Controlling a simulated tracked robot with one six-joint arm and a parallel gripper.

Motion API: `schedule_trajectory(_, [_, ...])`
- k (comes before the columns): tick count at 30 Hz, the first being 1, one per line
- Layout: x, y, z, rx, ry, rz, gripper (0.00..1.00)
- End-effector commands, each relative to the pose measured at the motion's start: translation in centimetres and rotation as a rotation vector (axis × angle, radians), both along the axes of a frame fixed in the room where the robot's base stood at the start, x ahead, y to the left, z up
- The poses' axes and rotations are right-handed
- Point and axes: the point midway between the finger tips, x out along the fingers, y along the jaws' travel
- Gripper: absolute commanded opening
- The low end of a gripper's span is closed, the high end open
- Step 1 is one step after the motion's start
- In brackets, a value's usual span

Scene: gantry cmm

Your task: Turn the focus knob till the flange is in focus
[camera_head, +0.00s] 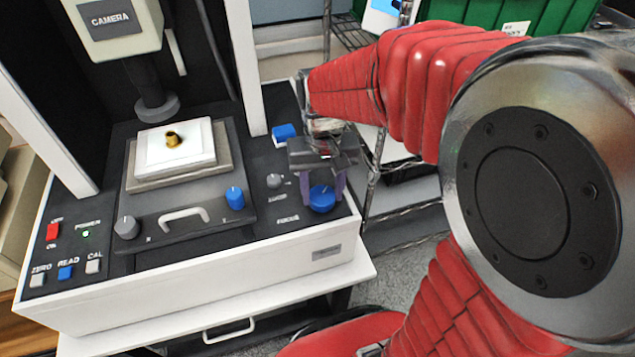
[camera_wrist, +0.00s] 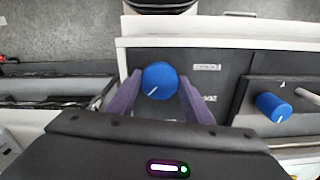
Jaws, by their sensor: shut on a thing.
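The focus knob (camera_head: 322,199) is a blue round knob at the front right of the machine's black deck, beside the "FOCUS" label. My gripper (camera_head: 323,188) reaches down over it with its purple fingers on either side, shut on the knob. In the wrist view the knob (camera_wrist: 159,80) sits between the finger ends (camera_wrist: 160,88), its white pointer line toward the lower left. The flange (camera_head: 173,139) is a small brass piece on the white plate of the stage, under the camera head (camera_head: 112,22). Its sharpness on a screen cannot be read.
A small grey knob (camera_head: 274,181) stands left of the focus knob, and a blue switch (camera_head: 284,132) behind it. Another blue knob (camera_head: 235,198) and a white handle (camera_head: 184,219) are on the stage front. A wire rack stands to the right with green bins (camera_head: 490,14).

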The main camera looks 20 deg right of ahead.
Motion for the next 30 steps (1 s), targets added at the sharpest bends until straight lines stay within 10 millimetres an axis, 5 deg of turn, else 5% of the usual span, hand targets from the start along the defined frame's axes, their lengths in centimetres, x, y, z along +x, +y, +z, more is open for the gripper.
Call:
schedule_trajectory(15, [0.1,0.01,0.02,0.001,-0.003,0.041,0.24])
schedule_trajectory(16, [0.1,0.01,0.02,0.001,-0.003,0.041,0.47])
schedule_trajectory(24, [0.05,-0.01,0.01,0.0,-0.002,0.041,0.65])
schedule_trajectory(30, [0.03,-0.01,0.01,0.0,-0.001,0.04,0.65])
